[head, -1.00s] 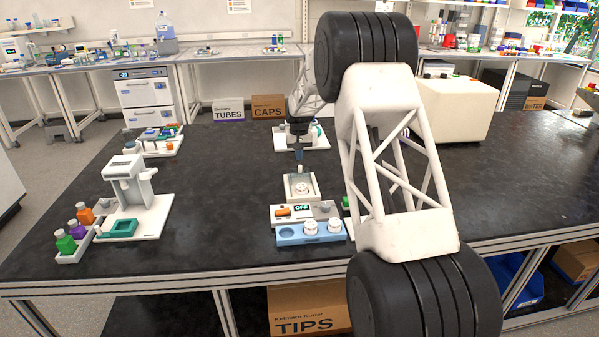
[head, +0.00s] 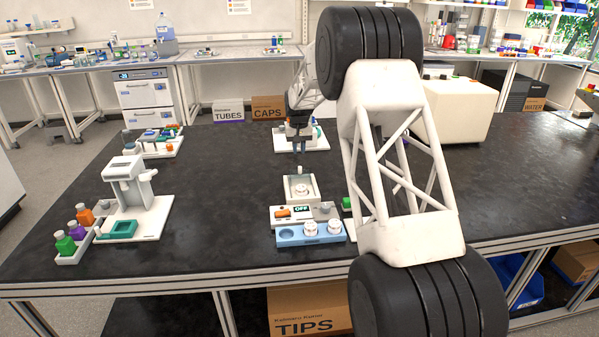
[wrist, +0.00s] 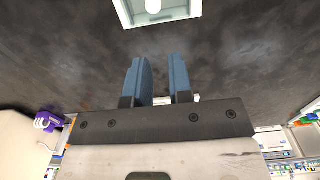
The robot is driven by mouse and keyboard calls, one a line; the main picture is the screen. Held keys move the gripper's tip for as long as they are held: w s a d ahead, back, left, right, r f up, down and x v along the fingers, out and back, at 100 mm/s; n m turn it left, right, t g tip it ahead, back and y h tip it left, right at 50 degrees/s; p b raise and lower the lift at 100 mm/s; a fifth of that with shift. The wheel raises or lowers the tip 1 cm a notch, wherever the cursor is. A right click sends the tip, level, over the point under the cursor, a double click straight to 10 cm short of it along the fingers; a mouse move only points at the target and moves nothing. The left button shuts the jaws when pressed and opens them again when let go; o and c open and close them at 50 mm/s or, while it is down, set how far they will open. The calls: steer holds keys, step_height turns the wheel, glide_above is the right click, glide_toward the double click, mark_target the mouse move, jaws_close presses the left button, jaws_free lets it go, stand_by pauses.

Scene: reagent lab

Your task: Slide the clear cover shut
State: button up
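A small white instrument with an open-topped tray (head: 287,189) stands in the middle of the black bench, with a small white round dish (head: 301,190) inside. Its front panel (head: 284,220) has an orange switch and a display reading OFF. I cannot clearly make out the clear cover in either view. My gripper (head: 299,152) is above the bench just behind the tray, pointing down. In the wrist view its two blue fingers (wrist: 159,78) are apart with nothing between them. The tray (wrist: 196,8) shows at the top of that view, clear of the fingertips.
A blue block (head: 328,238) with white round pots sits in front of the instrument. A white stand (head: 155,212) and several coloured bottles (head: 77,230) are at left. A large cream box (head: 455,108) stands at right.

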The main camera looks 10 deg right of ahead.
mark_target(300, 167)
steer(key=o, duration=0.3)
steer(key=shift+s+r+n, duration=0.1)
steer(key=shift+s+n, duration=0.1)
steer(key=shift+n, duration=0.2)
steer(key=shift+o, duration=0.2)
steer(key=s+n, duration=0.1)
steer(key=n, duration=0.1)
steer(key=s+r+n, duration=0.1)
steer(key=n, duration=0.2)
steer(key=s+n, duration=0.1)
steer(key=n, duration=0.2)
steer(key=shift+s+r, duration=0.2)
steer(key=shift+s, duration=0.05)
steer(key=shift+f, duration=0.15)
steer(key=shift+f, duration=3.7)
steer(key=shift+c, duration=0.2)
jaws_close()
